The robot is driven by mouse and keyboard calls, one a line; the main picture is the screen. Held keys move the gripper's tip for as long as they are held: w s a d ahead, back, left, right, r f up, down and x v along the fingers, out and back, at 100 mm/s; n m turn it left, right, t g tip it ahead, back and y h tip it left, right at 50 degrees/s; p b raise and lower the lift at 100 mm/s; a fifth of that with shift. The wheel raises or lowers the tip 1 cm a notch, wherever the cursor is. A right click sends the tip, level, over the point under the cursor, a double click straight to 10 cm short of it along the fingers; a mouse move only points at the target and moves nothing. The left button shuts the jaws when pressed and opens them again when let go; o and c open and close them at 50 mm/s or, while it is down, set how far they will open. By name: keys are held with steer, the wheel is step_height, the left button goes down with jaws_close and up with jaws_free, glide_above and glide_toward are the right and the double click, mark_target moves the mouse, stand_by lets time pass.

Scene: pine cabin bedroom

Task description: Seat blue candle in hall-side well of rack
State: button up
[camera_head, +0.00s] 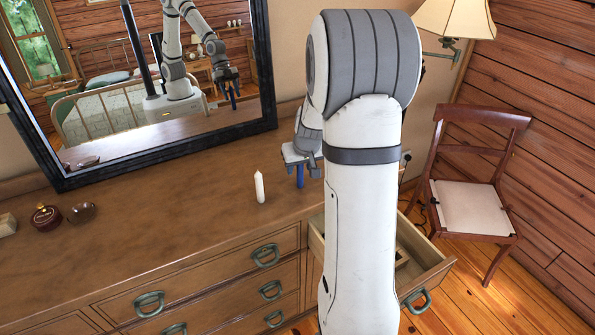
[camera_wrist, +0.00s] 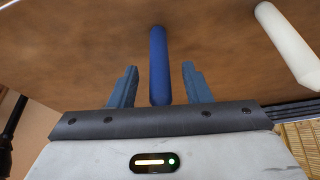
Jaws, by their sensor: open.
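The blue candle (camera_wrist: 158,60) stands on the dresser top and shows between the two blue-grey fingers of my gripper (camera_wrist: 159,70) in the wrist view. The fingers are open, with a gap on each side of the candle. In the head view, the blue candle (camera_head: 300,176) shows just below my gripper (camera_head: 300,160), which is partly hidden by my arm. I cannot make out the rack with its wells; my arm covers part of the open drawer (camera_head: 428,273), where a light wooden edge shows inside.
A white candle (camera_head: 259,187) stands upright left of the blue one. A dark red jar (camera_head: 46,217) and a small glass dish (camera_head: 82,212) sit at the far left. A mirror (camera_head: 268,90) backs the dresser (camera_head: 180,235). A chair (camera_head: 470,208) stands right.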

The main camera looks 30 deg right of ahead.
steer(key=shift+c, duration=0.3)
jaws_close()
stand_by(0.3)
